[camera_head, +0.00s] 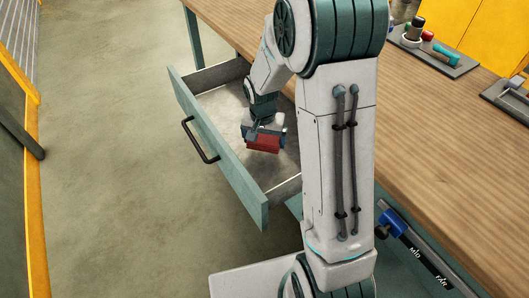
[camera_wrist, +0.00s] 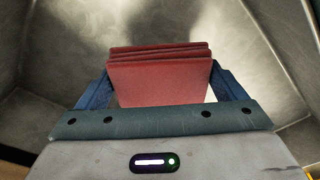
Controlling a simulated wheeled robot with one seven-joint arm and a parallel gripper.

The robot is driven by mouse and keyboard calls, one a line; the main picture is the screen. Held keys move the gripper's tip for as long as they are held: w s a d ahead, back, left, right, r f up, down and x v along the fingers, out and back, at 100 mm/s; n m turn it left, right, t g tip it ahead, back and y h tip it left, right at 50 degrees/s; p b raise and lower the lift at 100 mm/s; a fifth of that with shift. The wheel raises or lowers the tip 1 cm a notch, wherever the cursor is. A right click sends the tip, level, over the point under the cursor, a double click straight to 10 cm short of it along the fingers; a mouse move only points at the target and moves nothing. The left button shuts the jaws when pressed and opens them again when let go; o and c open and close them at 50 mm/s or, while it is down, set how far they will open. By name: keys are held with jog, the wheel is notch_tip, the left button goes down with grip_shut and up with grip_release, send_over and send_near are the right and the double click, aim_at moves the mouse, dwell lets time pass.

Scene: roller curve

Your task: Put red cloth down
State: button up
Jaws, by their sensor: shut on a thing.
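The red cloth (camera_head: 263,144) is a folded stack with several layers. My gripper (camera_head: 262,137) is shut on it, inside the open drawer (camera_head: 225,163) under the workbench. In the wrist view the red cloth (camera_wrist: 160,80) sits between the two blue fingers of my gripper (camera_wrist: 158,85), with its folded layers facing up. The grey drawer floor and walls (camera_wrist: 270,60) surround it in that view. I cannot tell whether the cloth touches the drawer floor.
The drawer front has a dark handle (camera_head: 200,140). The wooden workbench top (camera_head: 440,130) is at the right, with a tool holder (camera_head: 435,50) and another dark tray (camera_head: 510,98) on it. The drawer floor around the cloth looks clear. Open grey floor (camera_head: 110,150) lies to the left.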

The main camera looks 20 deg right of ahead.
aim_at(265, 156)
notch_tip(265, 156, down, 5)
jog(key=shift+f+b, duration=0.2)
jog(key=shift+b, duration=0.1)
jog(key=shift+r, duration=0.1)
jog(key=shift+s+f+b, duration=0.1)
jog(key=shift+f+b, duration=0.25)
jog(key=o, duration=0.8)
jog(key=shift+c, duration=0.2)
jog(key=shift+f, duration=0.1)
